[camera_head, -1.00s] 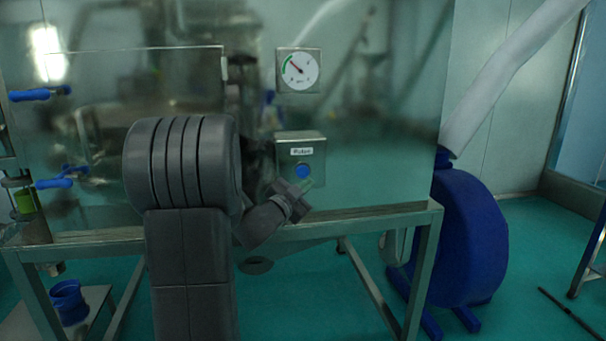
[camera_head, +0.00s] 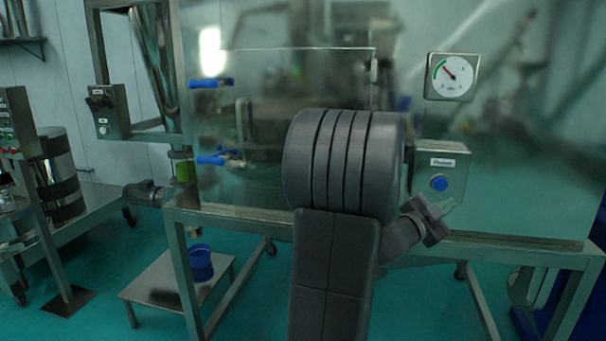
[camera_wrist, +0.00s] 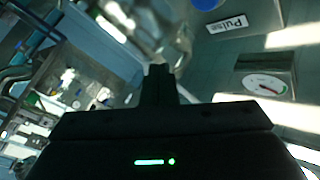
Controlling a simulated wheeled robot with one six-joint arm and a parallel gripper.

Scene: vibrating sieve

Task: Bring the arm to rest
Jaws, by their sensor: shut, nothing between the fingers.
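My dark grey arm rises in front of the machine's steel and glass front in the head view. My gripper (camera_head: 446,207) is at its right side, just below the blue button on the control box (camera_head: 440,160); I cannot tell whether it touches the box. In the wrist view the fingers of my gripper (camera_wrist: 160,72) are together, with nothing visible between them. The labelled box, reading "Pulse", and its blue button (camera_wrist: 207,4) show at the top of the wrist view. My arm hides part of the machine front.
A round gauge (camera_head: 452,76) sits above the box. Blue-handled valves (camera_head: 211,83) stick out at the left of the machine. A low steel stand (camera_head: 160,290) with a blue pot (camera_head: 200,262) is below left. A steel drum (camera_head: 58,180) stands farther left. Green floor is open between.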

